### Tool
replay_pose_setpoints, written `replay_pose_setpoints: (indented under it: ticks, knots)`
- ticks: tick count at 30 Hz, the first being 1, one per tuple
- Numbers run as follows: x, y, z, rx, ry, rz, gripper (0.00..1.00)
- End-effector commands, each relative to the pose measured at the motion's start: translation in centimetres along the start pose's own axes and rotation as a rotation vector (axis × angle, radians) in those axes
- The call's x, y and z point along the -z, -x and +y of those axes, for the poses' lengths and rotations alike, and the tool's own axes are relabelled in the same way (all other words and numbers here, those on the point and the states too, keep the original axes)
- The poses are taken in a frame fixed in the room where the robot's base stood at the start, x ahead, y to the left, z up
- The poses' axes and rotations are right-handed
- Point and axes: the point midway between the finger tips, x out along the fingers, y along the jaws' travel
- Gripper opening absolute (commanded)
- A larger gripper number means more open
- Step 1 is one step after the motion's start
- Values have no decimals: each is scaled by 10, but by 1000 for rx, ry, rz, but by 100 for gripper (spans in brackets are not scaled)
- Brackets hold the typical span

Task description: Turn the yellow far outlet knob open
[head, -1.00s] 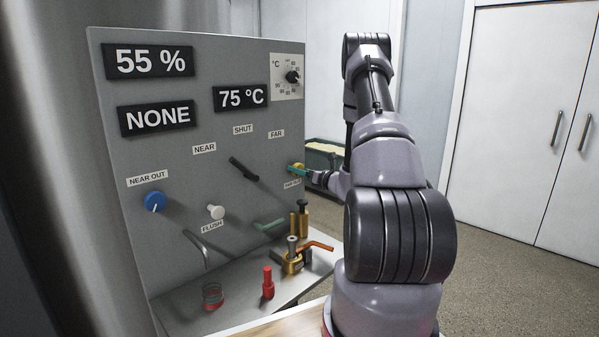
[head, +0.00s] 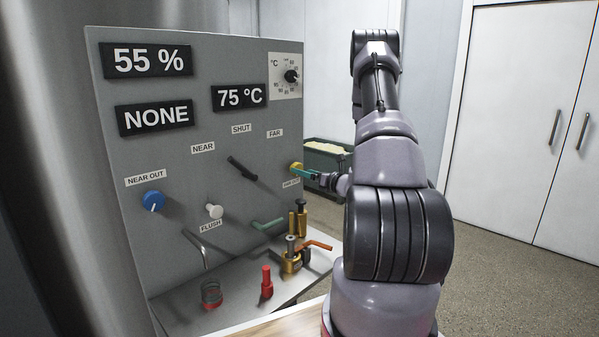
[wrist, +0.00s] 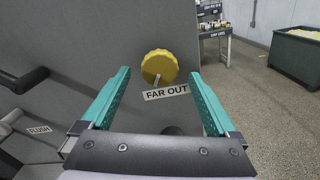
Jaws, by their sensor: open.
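The yellow far outlet knob (wrist: 160,65) sits on the grey panel above the FAR OUT label (wrist: 166,92). Its pale pointer mark points down and slightly left in the wrist view. In the head view the knob (head: 296,167) is at the panel's right edge, partly hidden by my gripper. My gripper (wrist: 160,82) has its two teal fingers spread wide, one to each side of the knob in the wrist view. It is open and empty. I cannot tell whether the fingertips reach the knob. My gripper also shows in the head view (head: 307,173).
The panel also bears a blue knob (head: 152,200), a white flush knob (head: 214,211) and a black lever (head: 242,168).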

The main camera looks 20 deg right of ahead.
Motion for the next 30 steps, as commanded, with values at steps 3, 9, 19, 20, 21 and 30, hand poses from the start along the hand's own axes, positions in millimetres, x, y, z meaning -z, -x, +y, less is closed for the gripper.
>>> replay_pose_setpoints:
  ticks: [3,9,19,20,21,30]
  knots:
    - [0,27,-2,5,-2,0,94]
    - [0,58,-1,4,-2,0,94]
    - [1,70,0,1,0,1,94]
    - [1,70,0,1,0,1,94]
    - [1,70,0,1,0,1,94]
    - [-1,68,2,-6,3,2,94]
